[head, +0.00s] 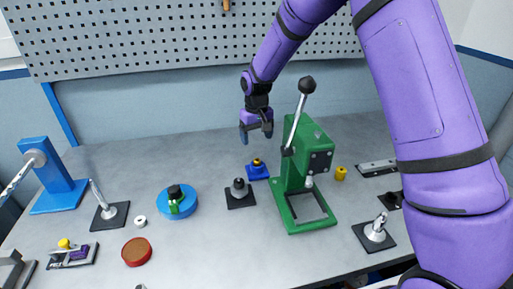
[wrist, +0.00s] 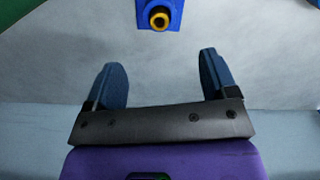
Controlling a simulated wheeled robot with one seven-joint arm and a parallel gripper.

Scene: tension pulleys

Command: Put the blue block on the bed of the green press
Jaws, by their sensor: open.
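The blue block (head: 258,172) lies on the grey table, left of the green press, with a yellow ring and dark centre on top. It also shows at the top edge of the wrist view (wrist: 152,8), partly cut off, beyond my fingertips. The green press (head: 305,170) stands upright with a long lever and black knob. Its bed (head: 292,222) is a green frame at the front around a grey opening, with nothing on it. My gripper (head: 257,138) is open and empty, above and behind the block; its two blue fingers show in the wrist view (wrist: 160,75).
A black-based grey knob (head: 240,193) stands close in front of the block. A yellow cylinder (head: 341,173) is right of the press. A blue round fixture (head: 176,202), a red disc (head: 136,252) and a blue lever stand (head: 52,180) are left. A pegboard stands behind.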

